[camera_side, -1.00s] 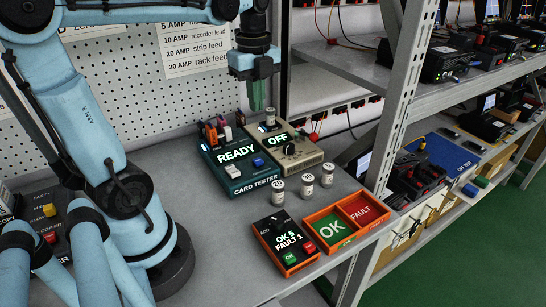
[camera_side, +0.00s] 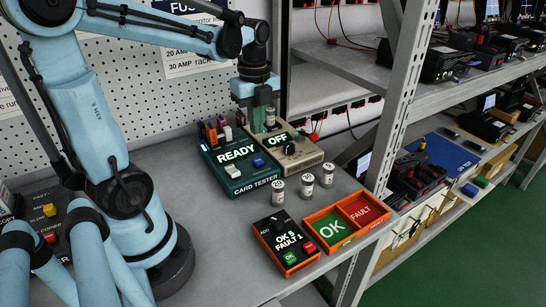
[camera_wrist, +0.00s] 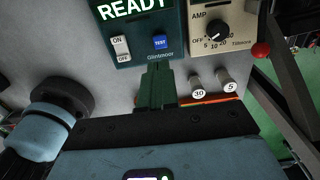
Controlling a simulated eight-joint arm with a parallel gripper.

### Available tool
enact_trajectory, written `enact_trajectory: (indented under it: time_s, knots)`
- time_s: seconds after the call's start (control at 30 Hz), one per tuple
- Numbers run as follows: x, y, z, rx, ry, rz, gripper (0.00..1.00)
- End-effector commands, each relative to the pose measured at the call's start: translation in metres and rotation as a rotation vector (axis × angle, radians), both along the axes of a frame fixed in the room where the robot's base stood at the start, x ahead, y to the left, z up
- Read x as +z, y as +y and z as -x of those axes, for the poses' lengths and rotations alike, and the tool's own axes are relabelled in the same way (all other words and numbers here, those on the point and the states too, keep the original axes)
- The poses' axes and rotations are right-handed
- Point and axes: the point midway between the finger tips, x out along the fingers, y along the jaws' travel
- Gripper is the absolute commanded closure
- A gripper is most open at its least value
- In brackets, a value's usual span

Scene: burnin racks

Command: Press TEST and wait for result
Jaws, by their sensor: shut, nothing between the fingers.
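The card tester (camera_side: 205,163) is a dark teal box whose lit screen (camera_side: 237,152) reads READY. Its blue TEST button (camera_wrist: 159,42) is in the wrist view, right of a white ON/OFF switch (camera_wrist: 120,46). The button also shows in the side view (camera_side: 258,162). My gripper (camera_side: 259,128) has its green fingers shut, empty and pointing down, above the back of the testers. In the wrist view the fingertips (camera_wrist: 160,64) appear just below the button in the picture. I see no clear contact with it.
A beige tester (camera_side: 306,158) with a dial, its screen reading OFF, adjoins on the right. Several fuses (camera_side: 327,175) stand in front. Orange OK (camera_side: 333,229) and FAULT (camera_side: 362,210) trays sit at the right edge.

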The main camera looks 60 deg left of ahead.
Motion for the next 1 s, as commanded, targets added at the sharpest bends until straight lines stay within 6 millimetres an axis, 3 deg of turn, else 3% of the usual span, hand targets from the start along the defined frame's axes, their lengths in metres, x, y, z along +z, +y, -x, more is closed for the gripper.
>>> enact_trajectory:
  time_s: [0.5, 1.0]
  knots:
    - [-0.067, 0.0, 0.0, 0.0, -0.001, 0.0, 1.0]
    - [-0.08, 0.0, 0.0, 0.0, -0.001, -0.001, 1.0]
